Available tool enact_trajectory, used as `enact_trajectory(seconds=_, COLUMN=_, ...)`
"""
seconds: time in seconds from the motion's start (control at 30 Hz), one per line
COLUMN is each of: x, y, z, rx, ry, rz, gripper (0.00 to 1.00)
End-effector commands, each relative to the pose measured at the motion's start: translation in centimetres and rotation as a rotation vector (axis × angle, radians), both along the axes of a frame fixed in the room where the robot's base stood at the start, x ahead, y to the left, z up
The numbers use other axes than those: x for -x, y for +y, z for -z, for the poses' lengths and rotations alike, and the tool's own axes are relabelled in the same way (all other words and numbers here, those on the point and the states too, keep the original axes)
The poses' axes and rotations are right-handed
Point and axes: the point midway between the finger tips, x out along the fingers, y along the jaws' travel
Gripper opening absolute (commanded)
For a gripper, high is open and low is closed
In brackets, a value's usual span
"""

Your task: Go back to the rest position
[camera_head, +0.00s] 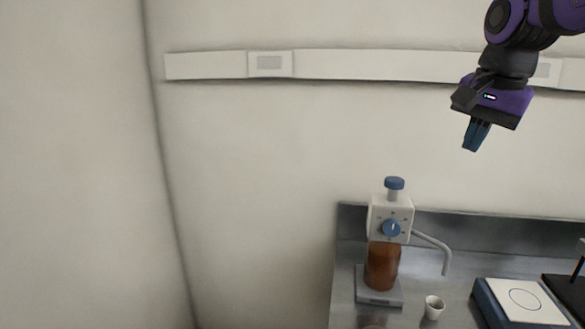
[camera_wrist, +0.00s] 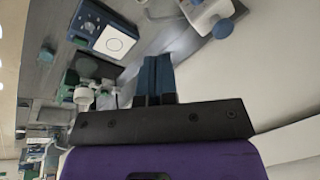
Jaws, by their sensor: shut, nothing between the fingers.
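My gripper (camera_head: 473,148) hangs from my purple and black arm at the upper right of the head view. It is in the air in front of the wall, above the bench. Its two blue fingers are together with nothing between them. In the wrist view the fingers of my gripper (camera_wrist: 158,60) are side by side at the centre, touching nothing. The arm's upper links run out of the head view at the top right.
A steel bench (camera_head: 345,282) fills the lower right. On it stand a dispenser bottle (camera_head: 383,265) with a blue cap, a small white cup (camera_head: 434,307) and a blue device with a white plate (camera_head: 525,300). A wall rail (camera_head: 370,65) runs behind my gripper. The left is bare wall.

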Motion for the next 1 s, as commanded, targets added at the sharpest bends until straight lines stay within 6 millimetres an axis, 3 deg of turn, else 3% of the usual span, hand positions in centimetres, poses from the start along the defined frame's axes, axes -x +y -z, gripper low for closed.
enact_trajectory(seconds=0.1, x=3.6, y=-0.2, z=0.6, rx=0.040, ry=-0.044, rz=-0.132, gripper=0.00)
enact_trajectory(seconds=0.5, x=13.5, y=-0.5, z=5.0, rx=0.218, ry=-0.169, rz=-0.568, gripper=0.00)
enact_trajectory(seconds=0.7, x=16.2, y=-0.5, z=7.0, rx=0.289, ry=-0.201, rz=-0.706, gripper=0.00)
enact_trajectory(seconds=1.0, x=16.9, y=-0.6, z=7.6, rx=0.310, ry=-0.210, rz=-0.746, gripper=0.00)
